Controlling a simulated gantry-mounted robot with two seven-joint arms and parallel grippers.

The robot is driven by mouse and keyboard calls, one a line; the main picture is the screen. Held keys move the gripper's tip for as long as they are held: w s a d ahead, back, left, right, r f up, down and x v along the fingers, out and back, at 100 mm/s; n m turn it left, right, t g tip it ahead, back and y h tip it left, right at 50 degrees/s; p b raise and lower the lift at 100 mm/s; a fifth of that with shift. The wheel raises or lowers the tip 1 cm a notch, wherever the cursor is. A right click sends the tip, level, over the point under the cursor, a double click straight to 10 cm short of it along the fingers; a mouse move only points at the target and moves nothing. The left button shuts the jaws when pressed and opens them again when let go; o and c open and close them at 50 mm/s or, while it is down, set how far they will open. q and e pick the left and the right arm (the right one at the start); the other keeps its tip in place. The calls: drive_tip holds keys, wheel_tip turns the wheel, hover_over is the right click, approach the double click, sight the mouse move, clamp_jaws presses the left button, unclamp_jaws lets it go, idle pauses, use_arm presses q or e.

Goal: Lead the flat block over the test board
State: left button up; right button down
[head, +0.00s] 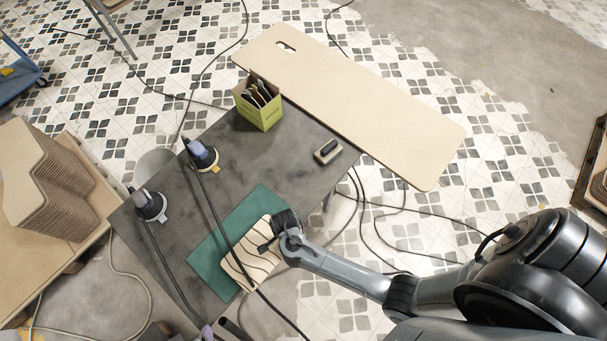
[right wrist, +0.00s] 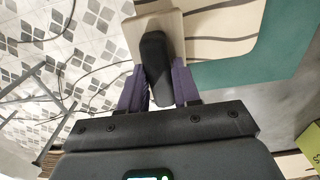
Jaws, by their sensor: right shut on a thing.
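The test board (head: 245,272), pale with dark wavy lines, lies on a green mat (head: 215,248) on the dark table. My right gripper (head: 277,232) is at the board's right end in the head view. In the right wrist view its purple fingers (right wrist: 158,88) are shut on the black handle of the flat block (right wrist: 148,28), which has a pale base. The block is at the edge of the striped board (right wrist: 215,25); whether it touches is unclear. A purple tip at the head view's bottom edge seems to be my left gripper (head: 205,333); its jaws are not readable.
A second black-topped block (head: 328,151) lies at the table's right corner. Two sanders (head: 201,154) (head: 149,204) with cables stand on the left. A yellow-green box (head: 259,112) holds tools. A large pale board (head: 350,100) lies behind. A dark cable crosses the test board.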

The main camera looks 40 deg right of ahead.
drive_tip(key=shift+f+b, duration=0.35)
drive_tip(key=shift+f, duration=0.25)
drive_tip(key=shift+r, duration=0.1)
drive_tip(key=shift+s+a+r+p, duration=0.1)
drive_tip(key=shift+a+p, duration=0.4)
drive_tip(key=shift+a, duration=0.2)
drive_tip(key=shift+s+a+p, duration=0.1)
drive_tip(key=shift+a+p, duration=0.25)
drive_tip(key=shift+a, duration=0.6)
